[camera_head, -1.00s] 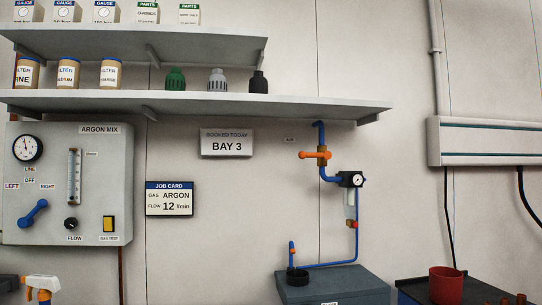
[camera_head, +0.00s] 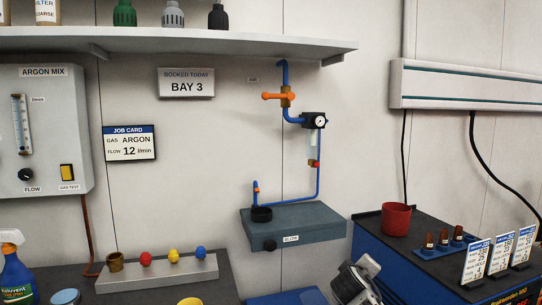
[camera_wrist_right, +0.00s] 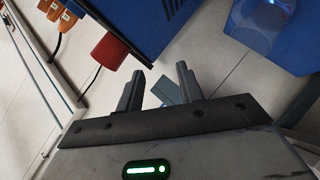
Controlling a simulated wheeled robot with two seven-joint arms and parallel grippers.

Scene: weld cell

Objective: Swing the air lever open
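The air lever (camera_head: 278,96) is an orange handle on a brass valve in the blue air pipe, below the "AIR" label on the wall. It lies level, across the upright pipe. My right gripper shows in the right wrist view (camera_wrist_right: 158,90), with its two dark fingers apart and nothing between them. In the head view, a grey and black part of my arm (camera_head: 357,281) shows at the bottom edge, well below the lever. The lever does not show clearly in the right wrist view. My left gripper is in neither view.
Below the pipe is a grey box (camera_head: 300,226) with a black cup on top. A red cup (camera_head: 396,219) and cards stand on the blue cabinet at right. A shelf (camera_head: 180,40) overhangs at upper left. The wall around the lever is clear.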

